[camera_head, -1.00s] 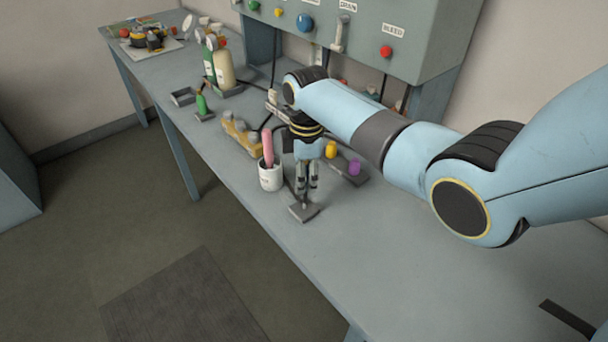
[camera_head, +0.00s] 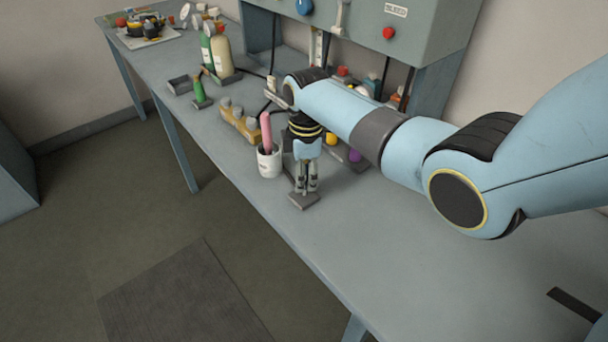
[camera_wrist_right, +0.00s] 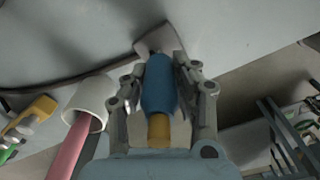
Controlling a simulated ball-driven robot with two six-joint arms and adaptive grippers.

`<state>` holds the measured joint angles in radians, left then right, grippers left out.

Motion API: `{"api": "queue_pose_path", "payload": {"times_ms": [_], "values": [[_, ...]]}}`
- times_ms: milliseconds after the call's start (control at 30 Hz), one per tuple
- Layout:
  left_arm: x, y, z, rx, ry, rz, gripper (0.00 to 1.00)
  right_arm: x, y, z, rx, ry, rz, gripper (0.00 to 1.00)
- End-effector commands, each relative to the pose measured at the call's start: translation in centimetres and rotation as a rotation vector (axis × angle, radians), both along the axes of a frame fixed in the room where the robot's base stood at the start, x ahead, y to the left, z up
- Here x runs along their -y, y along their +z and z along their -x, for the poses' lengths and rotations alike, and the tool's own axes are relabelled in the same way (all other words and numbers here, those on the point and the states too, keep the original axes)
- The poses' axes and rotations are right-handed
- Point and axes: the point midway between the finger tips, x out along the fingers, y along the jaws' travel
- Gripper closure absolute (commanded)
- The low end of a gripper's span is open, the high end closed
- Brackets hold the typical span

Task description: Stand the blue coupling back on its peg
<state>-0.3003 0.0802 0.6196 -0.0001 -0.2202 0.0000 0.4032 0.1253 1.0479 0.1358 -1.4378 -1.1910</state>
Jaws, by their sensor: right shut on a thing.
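The blue coupling (camera_wrist_right: 158,85) is between the fingers of my right gripper (camera_wrist_right: 162,108) in the right wrist view, with its brass-coloured end toward the wrist. The gripper is shut on it. Its far end overlaps the small grey base block (camera_wrist_right: 160,38). In the head view my right gripper (camera_head: 306,184) points down just above that block (camera_head: 304,200), which lies near the table's front edge. The fingers mostly hide the coupling there. I cannot tell whether it touches or encloses a peg. My left gripper is not in view.
A white cup (camera_head: 269,162) with a pink-handled item stands close left of the gripper. A purple piece (camera_head: 354,156) is right.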

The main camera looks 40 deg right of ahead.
Motion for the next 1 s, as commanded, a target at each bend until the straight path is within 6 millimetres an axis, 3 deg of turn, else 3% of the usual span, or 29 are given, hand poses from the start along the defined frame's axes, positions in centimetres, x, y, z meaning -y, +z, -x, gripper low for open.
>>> {"api": "queue_pose_path", "payload": {"times_ms": [1000], "values": [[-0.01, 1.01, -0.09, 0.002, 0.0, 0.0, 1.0, -0.01, 0.1, 0.02, 0.0, 0.0, 0.0, 1.0]]}}
